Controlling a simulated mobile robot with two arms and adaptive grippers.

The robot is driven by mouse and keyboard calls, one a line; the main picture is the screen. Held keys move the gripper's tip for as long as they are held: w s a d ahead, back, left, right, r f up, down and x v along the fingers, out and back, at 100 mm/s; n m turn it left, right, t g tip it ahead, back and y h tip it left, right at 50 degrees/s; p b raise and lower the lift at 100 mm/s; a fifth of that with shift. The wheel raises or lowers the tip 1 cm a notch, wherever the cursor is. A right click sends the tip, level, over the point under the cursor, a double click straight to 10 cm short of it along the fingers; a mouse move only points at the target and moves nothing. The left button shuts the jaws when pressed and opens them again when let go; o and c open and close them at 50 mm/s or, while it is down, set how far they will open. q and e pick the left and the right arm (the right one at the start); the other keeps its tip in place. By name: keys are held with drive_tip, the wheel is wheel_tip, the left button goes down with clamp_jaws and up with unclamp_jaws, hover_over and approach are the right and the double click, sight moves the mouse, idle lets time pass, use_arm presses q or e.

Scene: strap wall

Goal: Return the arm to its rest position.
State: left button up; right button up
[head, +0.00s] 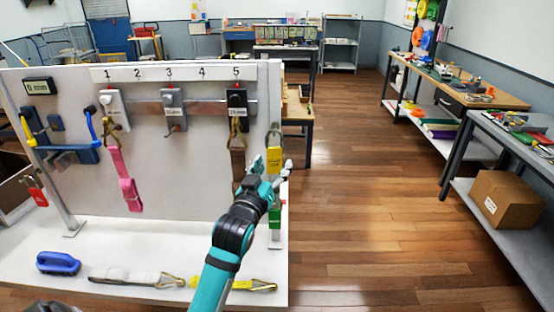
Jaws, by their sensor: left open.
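My left arm reaches up from the bottom middle of the head view. Its gripper (273,168) is open at the right edge of the white strap wall (200,205). A yellow tag (274,160) and a green piece (275,216) show close behind it; I cannot tell whether it touches them. No held object shows between the fingers. My right gripper is not in view. Straps hang on the wall: a pink strap (125,180) below number 1 and a brown strap (238,163) below number 5. A grey block (174,110) hangs under number 3.
Benches (465,92) with tools and a cardboard box (505,199) stand on the right. The wooden floor (370,200) between is clear.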

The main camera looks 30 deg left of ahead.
use_arm(q)
drive_tip(key=shift+s+d, duration=0.1)
drive_tip(key=shift+s, duration=0.4)
drive_tip(key=shift+f, duration=0.15)
drive_tip(key=s+d+f+m+g+h, duration=0.2)
drive_tip(key=s+d+f+g, duration=0.3)
drive_tip(key=f, duration=0.4)
drive_tip(key=s+d+f+m+g+h, duration=0.1)
drive_tip(key=s+d+f+m+g, duration=0.1)
drive_tip(key=s+d+f, duration=0.5)
drive_tip(key=s+d+f+m+g+h, duration=0.15)
drive_tip(key=s+f+g, duration=0.3)
drive_tip(key=s, duration=0.45)
drive_tip(key=s+d+f+m+g, duration=0.25)
drive_tip(key=s+f, duration=0.35)
drive_tip(key=s, duration=0.3)
wheel_tip(320, 180, down, 29)
drive_tip(key=s+g+b, duration=0.2)
drive_tip(key=b, duration=0.1)
drive_tip(key=s+a+f+b, duration=0.1)
drive_tip(key=s+a+f, duration=0.1)
drive_tip(key=s+f, duration=0.6)
drive_tip(key=s+a+f+g, duration=0.1)
drive_tip(key=s+f, duration=0.7)
drive_tip(key=f, duration=0.1)
drive_tip(key=shift+a+f+b, duration=0.35)
drive_tip(key=shift+f, duration=0.05)
